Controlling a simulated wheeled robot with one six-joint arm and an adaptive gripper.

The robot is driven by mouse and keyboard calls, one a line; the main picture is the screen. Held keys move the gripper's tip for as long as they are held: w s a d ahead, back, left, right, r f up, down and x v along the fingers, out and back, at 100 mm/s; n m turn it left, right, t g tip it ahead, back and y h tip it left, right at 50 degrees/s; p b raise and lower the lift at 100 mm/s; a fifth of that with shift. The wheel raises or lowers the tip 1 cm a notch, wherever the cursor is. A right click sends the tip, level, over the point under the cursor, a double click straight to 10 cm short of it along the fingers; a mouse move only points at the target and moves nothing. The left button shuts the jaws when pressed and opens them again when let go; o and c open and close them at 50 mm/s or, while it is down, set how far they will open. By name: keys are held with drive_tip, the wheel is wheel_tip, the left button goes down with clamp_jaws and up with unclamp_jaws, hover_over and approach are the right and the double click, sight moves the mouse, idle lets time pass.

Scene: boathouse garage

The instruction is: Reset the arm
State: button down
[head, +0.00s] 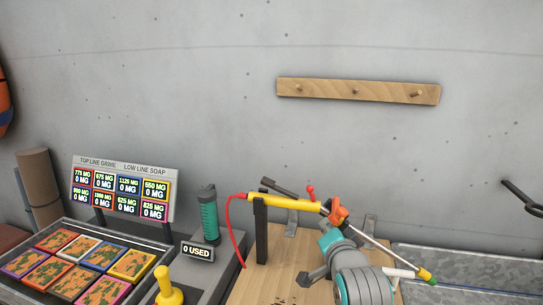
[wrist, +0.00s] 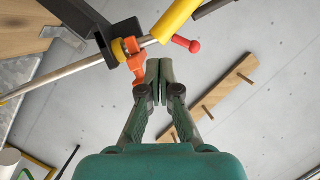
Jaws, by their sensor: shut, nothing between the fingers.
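My gripper (wrist: 159,75) is shut and empty in the wrist view, its dark green fingertips together. Just left of the tips is the orange clamp-like part (wrist: 135,62) of a yellow-handled wand (wrist: 178,18). I cannot tell whether the tips touch it. In the head view my teal and grey arm rises from the bottom over a wooden bench top, and its end is near the wand's orange part (head: 338,214). The fingertips are not clear there. The yellow wand (head: 290,202) lies across a black post, with its steel rod running down right to a yellow-green tip.
A red hose (head: 230,225) hangs from the wand's left end. Left are a tray of colored tiles (head: 160,247), a price-like sign board (head: 125,187), a teal cylinder (head: 210,220) and a yellow knob (head: 167,285). A wooden peg rail (head: 358,91) is on the bare wall.

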drive_tip(key=s+d+f+n, duration=0.1)
drive_tip(key=s+f+n, duration=0.4)
drive_tip(key=s+f, duration=1.8)
drive_tip(key=s+d+n, duration=0.1)
drive_tip(key=s+n, duration=0.4)
drive_tip(key=s, duration=2.3)
drive_tip(key=shift+s+g+y, duration=0.3)
drive_tip(key=shift+s, duration=0.05)
